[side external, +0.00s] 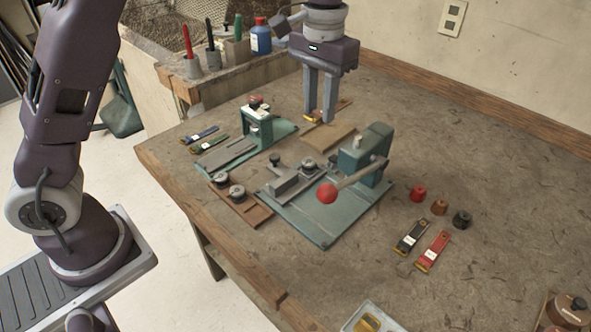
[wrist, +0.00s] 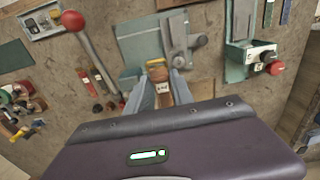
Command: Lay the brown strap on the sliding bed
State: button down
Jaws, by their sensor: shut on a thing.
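The brown strap (wrist: 157,73), with a white label, is between the fingertips of my gripper (wrist: 160,84) in the wrist view. In the side external view my gripper (side external: 319,118) points down behind the stitcher, shut on the strap (side external: 343,103), whose ends show either side of the fingers. I cannot tell whether the strap touches the table. The sliding bed (side external: 290,184) is a grey metal plate with dark knobs on the green base (side external: 325,225). It also shows in the wrist view (wrist: 179,32). My gripper is apart from it.
The green stitcher head (side external: 362,160) has a lever with a red ball (side external: 327,193), close to the bed. A tan board (side external: 328,136) lies below my gripper. A smaller green press (side external: 258,124) stands left. Black (side external: 411,236) and red (side external: 433,250) straps lie right.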

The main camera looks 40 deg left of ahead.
send_over(288, 176)
jog(key=f, duration=0.2)
notch_tip(288, 176, down, 14)
jog(key=shift+r, duration=0.1)
jog(key=c, duration=1.1)
grip_release()
